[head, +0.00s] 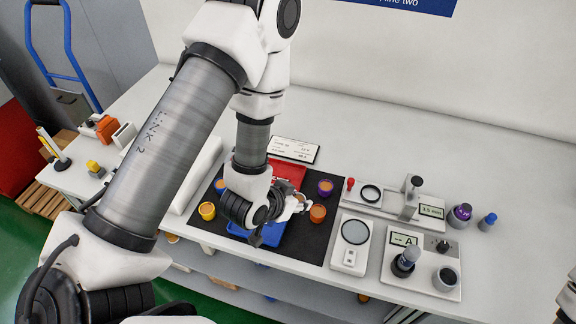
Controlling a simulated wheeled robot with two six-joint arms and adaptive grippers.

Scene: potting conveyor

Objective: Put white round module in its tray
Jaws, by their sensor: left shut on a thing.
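My left gripper (290,208) reaches down over the dark mat (305,242) and is shut on a small pale thing at its fingertips, which looks like the white round module (304,202). The fingers hide most of it, so its full shape cannot be told. A blue tray (268,236) lies under and in front of the gripper, partly covered by it. A red tray (291,171) lies behind the gripper, also partly hidden. No white tray can be made out. My right gripper is not in view.
To the right are a scale-like device (355,232), a gauge stand (410,202) and a block with knobs (422,265). The back right of the table is clear.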

